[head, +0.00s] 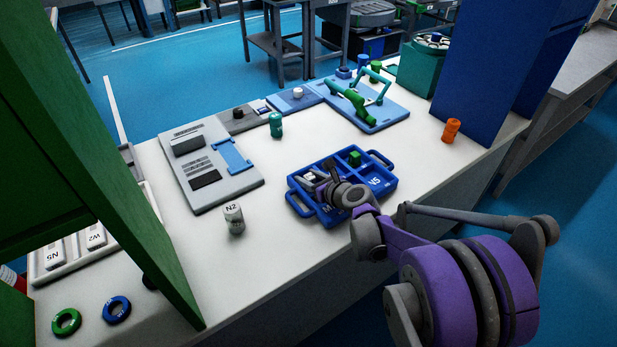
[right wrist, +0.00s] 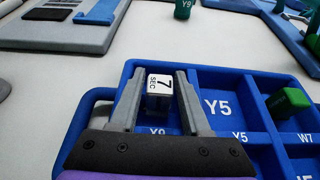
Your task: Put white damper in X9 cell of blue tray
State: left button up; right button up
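The blue tray (head: 380,187) lies on the white table and has several cells. A white damper marked "7 SEC" (right wrist: 159,84) is upright at the tray's left cell in the right wrist view. The label (right wrist: 157,131) below it is partly covered and reads like X9 or Y9. My right gripper (right wrist: 161,76) is over this cell, with one finger on each side of the damper. Narrow gaps seem to show between fingers and damper, so it looks open. In the head view the right gripper (head: 326,172) partly hides that cell. My left gripper is not in view.
A green block (head: 354,157) sits in another tray cell. An orange cylinder (head: 451,130), a teal cylinder (head: 276,125) and a white cylinder marked N2 (head: 234,218) stand around the tray. A grey panel (head: 208,170) lies to the left. A green panel (head: 90,150) blocks the left side.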

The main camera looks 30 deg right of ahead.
jog(key=shift+s+r, duration=0.2)
jog(key=shift+r, duration=0.1)
jog(key=p+v, duration=0.2)
jog(key=v, duration=0.9)
jog(key=shift+s, duration=0.3)
